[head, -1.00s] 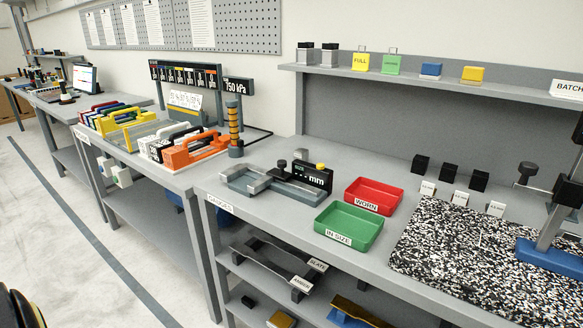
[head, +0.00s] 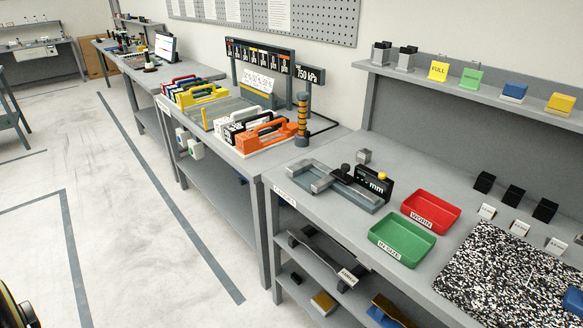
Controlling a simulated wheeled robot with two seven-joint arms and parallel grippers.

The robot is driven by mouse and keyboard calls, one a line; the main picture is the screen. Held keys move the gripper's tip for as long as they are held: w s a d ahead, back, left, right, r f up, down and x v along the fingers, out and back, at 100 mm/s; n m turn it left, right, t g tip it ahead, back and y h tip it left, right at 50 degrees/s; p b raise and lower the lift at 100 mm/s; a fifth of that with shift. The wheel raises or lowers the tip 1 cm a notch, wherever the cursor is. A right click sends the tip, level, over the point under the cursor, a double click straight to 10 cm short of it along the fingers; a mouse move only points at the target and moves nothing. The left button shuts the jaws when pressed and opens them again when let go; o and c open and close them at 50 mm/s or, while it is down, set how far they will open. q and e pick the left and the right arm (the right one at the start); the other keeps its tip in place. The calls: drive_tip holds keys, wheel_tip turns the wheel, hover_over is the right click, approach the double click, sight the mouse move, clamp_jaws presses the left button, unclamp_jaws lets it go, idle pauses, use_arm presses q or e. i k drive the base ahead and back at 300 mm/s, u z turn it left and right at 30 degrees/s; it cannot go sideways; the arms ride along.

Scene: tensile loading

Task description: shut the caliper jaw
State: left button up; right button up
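The caliper (head: 330,182) lies on the grey bench in the middle of the head view. It is a grey frame with a light grey jaw piece (head: 318,177) at its left, a black knob (head: 345,168) and a black display marked "mm" (head: 374,184) with a yellow button on top. A gap seems to show between the jaw parts, but its width is hard to judge from here. A small grey block (head: 364,156) stands on the bench behind the caliper. Neither gripper is in view.
A red tray marked "WORN" (head: 444,208) and a green tray marked "IN SIZE" (head: 412,254) stand right of the caliper. A speckled slab (head: 495,270) lies further right. Coloured cases (head: 262,138) stand on the bench to the left. The floor (head: 120,220) at left is open.

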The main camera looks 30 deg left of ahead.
sight(341, 175)
drive_tip(key=u, duration=0.9)
drive_tip(key=i, duration=0.45)
